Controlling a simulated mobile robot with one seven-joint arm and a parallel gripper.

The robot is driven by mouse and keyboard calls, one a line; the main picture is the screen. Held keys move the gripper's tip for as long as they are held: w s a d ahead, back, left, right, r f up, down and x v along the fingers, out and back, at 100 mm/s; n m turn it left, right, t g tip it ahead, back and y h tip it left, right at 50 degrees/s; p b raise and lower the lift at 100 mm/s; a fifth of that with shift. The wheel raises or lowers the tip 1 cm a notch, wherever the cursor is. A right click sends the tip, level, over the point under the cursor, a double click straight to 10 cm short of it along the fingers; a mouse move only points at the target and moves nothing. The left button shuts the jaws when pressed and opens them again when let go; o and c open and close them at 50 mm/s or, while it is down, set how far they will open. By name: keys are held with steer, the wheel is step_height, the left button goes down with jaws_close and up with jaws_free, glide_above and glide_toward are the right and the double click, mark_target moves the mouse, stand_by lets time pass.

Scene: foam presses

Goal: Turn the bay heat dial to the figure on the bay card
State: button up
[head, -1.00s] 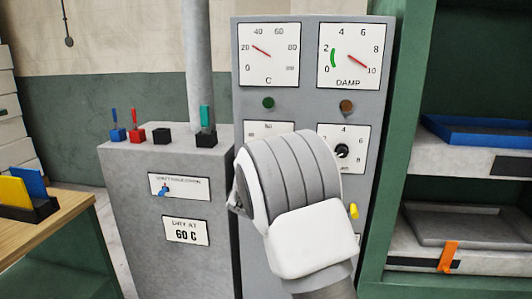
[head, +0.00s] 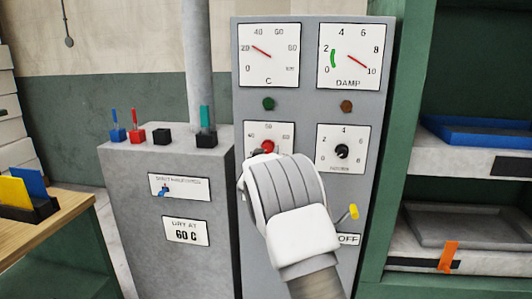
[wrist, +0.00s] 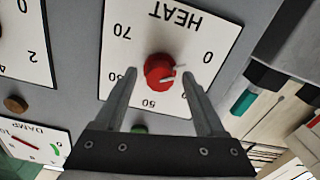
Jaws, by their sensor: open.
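The bay heat dial is a red knob (wrist: 158,72) on a white plate marked HEAT (wrist: 125,65), seen upside down in the wrist view. In the head view the red knob (head: 268,147) shows just above my gripper. Its white mark points right in the wrist view; the figure there is partly hidden. My gripper (wrist: 158,75) is open, with one finger on each side of the knob; whether they touch it is unclear.
The C gauge (head: 269,54) needle is near 20; the DAMP gauge (head: 348,57) needle is near 10. Racks with a blue tray (head: 475,133) stand at right.

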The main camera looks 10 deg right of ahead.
jaws_close()
